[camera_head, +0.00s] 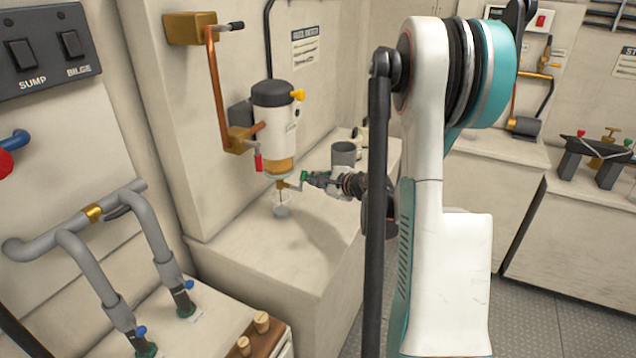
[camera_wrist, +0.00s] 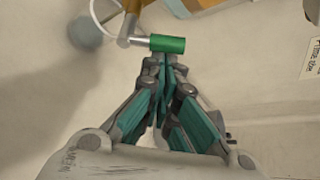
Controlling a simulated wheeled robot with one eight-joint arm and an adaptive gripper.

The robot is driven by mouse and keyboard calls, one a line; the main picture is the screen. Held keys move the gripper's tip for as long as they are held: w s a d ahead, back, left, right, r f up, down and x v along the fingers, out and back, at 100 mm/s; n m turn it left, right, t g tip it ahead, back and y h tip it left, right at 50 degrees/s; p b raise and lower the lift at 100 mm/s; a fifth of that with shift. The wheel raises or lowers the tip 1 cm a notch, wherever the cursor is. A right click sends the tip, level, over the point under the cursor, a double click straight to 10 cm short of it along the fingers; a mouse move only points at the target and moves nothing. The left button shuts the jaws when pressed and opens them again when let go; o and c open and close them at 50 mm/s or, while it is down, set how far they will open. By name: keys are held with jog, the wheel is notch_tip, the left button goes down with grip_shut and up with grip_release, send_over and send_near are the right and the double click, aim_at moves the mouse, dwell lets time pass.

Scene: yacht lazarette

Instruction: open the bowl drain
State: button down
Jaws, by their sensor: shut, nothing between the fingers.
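The fuel filter with a dark cap (camera_head: 272,95) hangs on the wall, with an amber bowl (camera_head: 279,165) at its bottom. The bowl drain is a small brass fitting (camera_head: 281,185) under the bowl. A lever with a green handle (camera_head: 304,177) points right from it. The green handle lies across the top of the wrist view (camera_wrist: 168,44), on a short metal arm (camera_wrist: 131,30). My gripper (camera_head: 310,180) is shut and empty. Its fingertips in the wrist view (camera_wrist: 165,60) are right at the green handle; I cannot tell whether they touch it.
A small clear cup (camera_head: 281,207) stands on the ledge below the drain. A grey cylinder (camera_head: 344,153) stands behind my gripper. A red-handled valve (camera_head: 258,161) is left of the bowl. The front of the ledge (camera_head: 265,245) is clear.

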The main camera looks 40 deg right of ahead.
jog(key=shift+a+r, duration=0.1)
jog(key=shift+s+a+r, duration=0.25)
jog(key=shift+a+r, duration=0.35)
jog(key=shift+r, duration=0.1)
jog(key=shift+a, duration=0.1)
dwell(0.4)
